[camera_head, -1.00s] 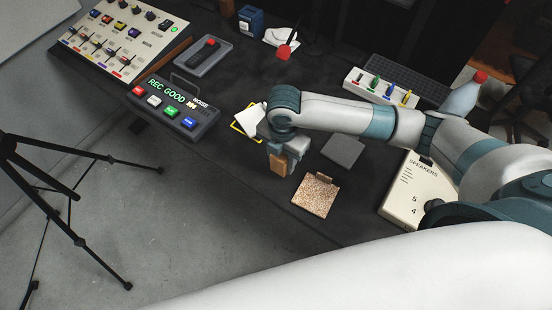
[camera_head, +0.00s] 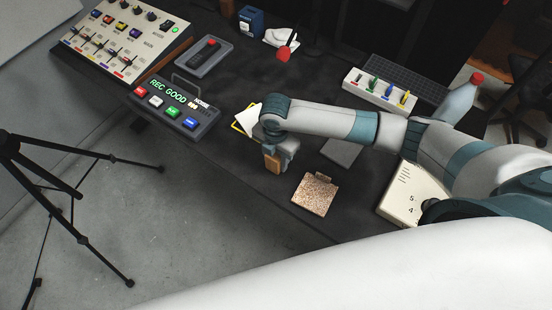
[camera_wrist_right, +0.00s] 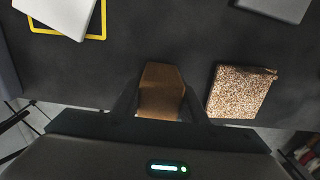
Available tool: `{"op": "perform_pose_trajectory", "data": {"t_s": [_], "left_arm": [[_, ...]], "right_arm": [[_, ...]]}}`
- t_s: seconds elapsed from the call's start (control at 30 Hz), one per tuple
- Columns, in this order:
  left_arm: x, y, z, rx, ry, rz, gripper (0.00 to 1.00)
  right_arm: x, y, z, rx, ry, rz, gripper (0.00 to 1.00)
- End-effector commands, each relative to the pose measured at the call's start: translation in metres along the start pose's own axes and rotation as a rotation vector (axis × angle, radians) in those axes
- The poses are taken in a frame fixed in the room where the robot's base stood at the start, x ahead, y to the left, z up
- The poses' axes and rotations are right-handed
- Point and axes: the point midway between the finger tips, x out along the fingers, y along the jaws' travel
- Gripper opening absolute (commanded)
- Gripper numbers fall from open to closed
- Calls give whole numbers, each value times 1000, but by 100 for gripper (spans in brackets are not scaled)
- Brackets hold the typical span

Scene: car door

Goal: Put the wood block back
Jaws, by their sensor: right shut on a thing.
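The wood block (camera_head: 272,163) is brown and held upright in my right gripper (camera_head: 277,155), at the near edge of the dark table. In the right wrist view the block (camera_wrist_right: 161,91) sits between the two dark fingers of the right gripper (camera_wrist_right: 160,105), which are shut on it. I cannot tell whether its bottom touches the table. A yellow-outlined square (camera_wrist_right: 97,22) with a white sheet (camera_wrist_right: 62,12) over part of it lies beyond the block, to its left. A speckled square pad (camera_wrist_right: 239,92) lies to the right of the block. My left gripper is not in view.
A control box with lit buttons (camera_head: 172,105) stands left of the gripper. A grey square (camera_head: 342,151) and a cream speakers box (camera_head: 408,195) lie to the right. A bottle (camera_head: 458,103) stands farther right. A tripod (camera_head: 60,190) stands on the floor at left.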

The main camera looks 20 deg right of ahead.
Motion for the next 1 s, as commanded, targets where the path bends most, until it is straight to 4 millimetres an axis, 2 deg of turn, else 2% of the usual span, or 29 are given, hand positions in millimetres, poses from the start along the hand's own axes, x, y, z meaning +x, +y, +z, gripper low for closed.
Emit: {"op": "perform_pose_trajectory", "data": {"t_s": [0.13,0.53,0.57,0.6,1.0], "left_arm": [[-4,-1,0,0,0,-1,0],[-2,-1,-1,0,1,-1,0],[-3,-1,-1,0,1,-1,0],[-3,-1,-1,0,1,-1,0],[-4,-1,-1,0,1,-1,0]], "right_arm": [[9,0,0,0,0,1,6],[13,0,0,0,-1,0,6],[13,0,0,0,-1,0,46],[13,0,0,0,-1,0,55],[10,0,0,0,-1,1,57]]}}
